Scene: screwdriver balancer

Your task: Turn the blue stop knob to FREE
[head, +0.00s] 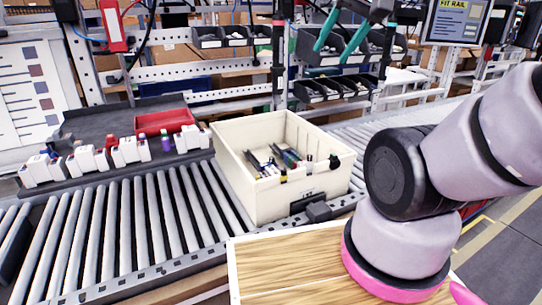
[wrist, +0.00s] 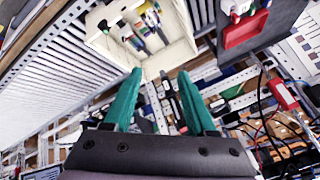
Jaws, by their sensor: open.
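I cannot make out the blue stop knob in either view. My gripper (head: 350,60) is at the top of the head view, in front of the rack of black bins, with its two teal fingers pointing down. In the wrist view the gripper (wrist: 160,72) has its fingers spread apart with nothing between them. A red unit with a pale front (head: 113,25) hangs at upper left in the head view, and it also seems to show at right in the wrist view (wrist: 283,93). No lettering reading FREE can be read.
A cream crate (head: 235,180) holding small parts stands on the roller conveyor (head: 120,225). A dark tray (head: 95,125) with a red bin (head: 165,122) is left of it. Black bins (head: 325,88) hang behind. A screen (head: 457,20) reads FIT RAIL. A wooden board (head: 285,262) is in front.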

